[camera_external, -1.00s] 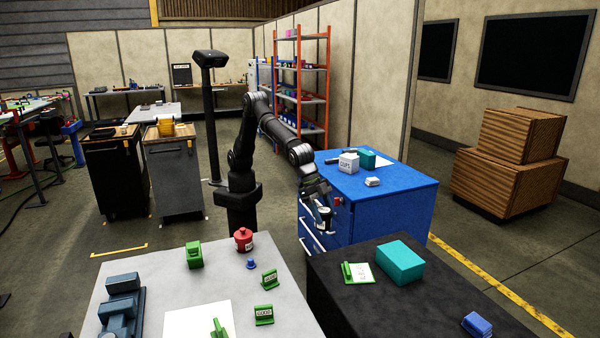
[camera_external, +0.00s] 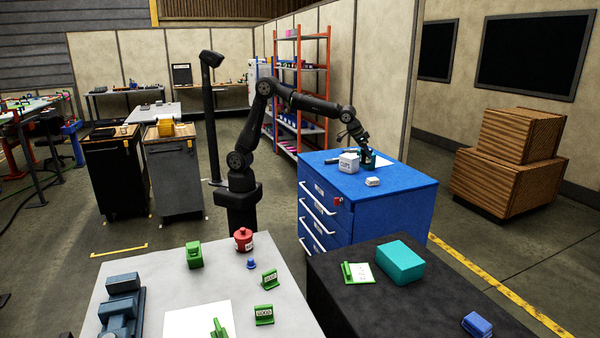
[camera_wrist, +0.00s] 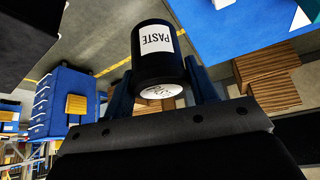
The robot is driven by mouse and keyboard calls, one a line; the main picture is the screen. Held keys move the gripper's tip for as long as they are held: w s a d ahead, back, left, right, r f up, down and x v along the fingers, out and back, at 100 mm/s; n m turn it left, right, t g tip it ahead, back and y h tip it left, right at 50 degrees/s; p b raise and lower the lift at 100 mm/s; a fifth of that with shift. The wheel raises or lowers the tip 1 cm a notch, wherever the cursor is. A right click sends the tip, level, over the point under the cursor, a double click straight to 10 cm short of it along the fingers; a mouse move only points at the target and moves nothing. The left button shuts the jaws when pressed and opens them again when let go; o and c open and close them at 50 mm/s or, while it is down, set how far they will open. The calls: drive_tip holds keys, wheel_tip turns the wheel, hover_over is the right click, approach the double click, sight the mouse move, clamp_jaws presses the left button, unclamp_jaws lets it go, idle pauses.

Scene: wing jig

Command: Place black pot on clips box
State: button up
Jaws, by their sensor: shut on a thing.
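The black pot (camera_wrist: 152,60) has a white label reading PASTE and fills the upper middle of the wrist view. My gripper (camera_wrist: 162,82) is shut on it, with one finger on each side. In the external view my gripper (camera_external: 366,152) is over the back of the blue cabinet's top, close to a teal box (camera_external: 375,161) that it partly hides. The pot is too small there to make out clearly. A white box (camera_external: 348,163) with lettering, which looks like the clips box, stands just left of my gripper.
The blue cabinet (camera_external: 385,203) also carries a small white item (camera_external: 373,182) near its front. Its front-right top is clear. A dark table (camera_external: 330,290) with a turquoise box (camera_external: 400,262) and a grey table (camera_external: 160,265) with green items stand in front.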

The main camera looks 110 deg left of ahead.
drive_tip(key=s+a+r+n+y, duration=0.1)
drive_tip(key=s+a, duration=0.2)
drive_tip(key=a, duration=0.4)
drive_tip(key=s+a+r+n, duration=0.1)
drive_tip(key=s+a+n, duration=0.1)
drive_tip(key=s+a, duration=0.3)
drive_tip(key=n+g, duration=0.2)
hover_over(350, 155)
drive_tip(key=d, duration=0.1)
wheel_tip(350, 155, down, 7)
drive_tip(key=shift+f+y, duration=0.4)
drive_tip(key=shift+f, duration=1.45)
drive_tip(key=shift+f, duration=0.15)
drive_tip(key=o, duration=1)
drive_tip(key=shift+o, duration=0.2)
